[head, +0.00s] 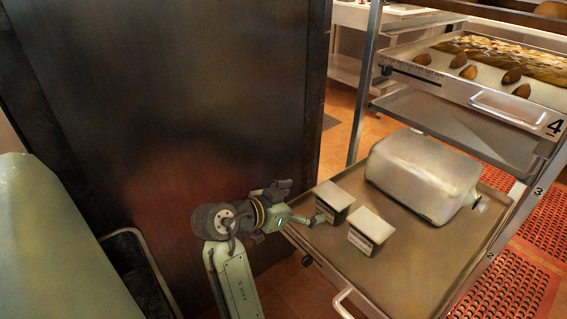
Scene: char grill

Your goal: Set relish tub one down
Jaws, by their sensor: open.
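Two small square tubs with pale lids and dark, labelled sides stand upright on the lower tray (410,262) of a metal rack. The left tub (335,197) is nearest my gripper, and the right tub (371,229) stands a little nearer the front edge. I cannot read the labels to tell which is relish tub one. My gripper (304,206) is open at the tray's left edge. One finger reaches to the left tub's lower left side; I cannot tell whether it touches. The tub's far side is hidden.
A large pale jug (420,175) lies on its side at the back of the tray. An upper tray (485,85) marked 4 holds several brown pieces. A rack post (362,85) stands behind the tubs. A dark panel (180,100) rises left. The tray's front is clear.

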